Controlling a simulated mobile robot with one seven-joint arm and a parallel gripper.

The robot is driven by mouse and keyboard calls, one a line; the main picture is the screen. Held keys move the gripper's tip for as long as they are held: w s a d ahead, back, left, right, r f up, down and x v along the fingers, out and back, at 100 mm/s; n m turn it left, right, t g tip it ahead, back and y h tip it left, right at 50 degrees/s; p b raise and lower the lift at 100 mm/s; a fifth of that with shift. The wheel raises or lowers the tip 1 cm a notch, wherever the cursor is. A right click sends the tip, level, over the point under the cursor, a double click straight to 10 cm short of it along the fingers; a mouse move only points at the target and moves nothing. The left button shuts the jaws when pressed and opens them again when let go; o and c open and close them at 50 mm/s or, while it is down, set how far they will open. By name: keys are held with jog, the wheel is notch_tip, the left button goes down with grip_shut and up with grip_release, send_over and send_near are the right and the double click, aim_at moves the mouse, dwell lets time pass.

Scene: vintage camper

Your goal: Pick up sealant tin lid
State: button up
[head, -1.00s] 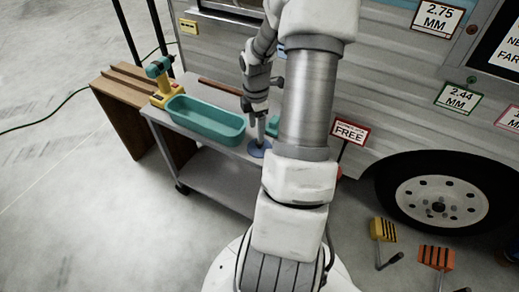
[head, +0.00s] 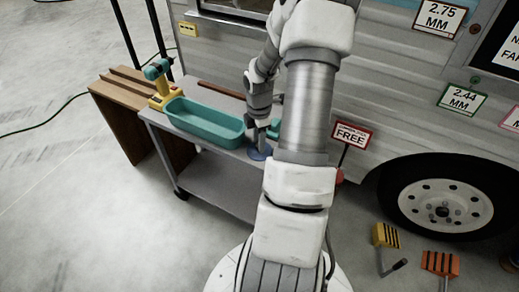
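A small blue round thing (head: 259,153), which looks like the sealant tin lid, lies at the right part of the grey cart top, right of the teal tray. My gripper (head: 261,143) points down over it, with the fingertips at or just above it. The fingers are small and partly merged with the lid in the picture, so I cannot tell whether they are open or shut, or whether they touch it. My arm hides the right end of the cart.
The teal tray (head: 205,136) sits close left of my gripper on the cart (head: 160,121). The camper wall rises behind. A "FREE" sign (head: 351,135) stands right.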

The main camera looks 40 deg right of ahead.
grip_shut()
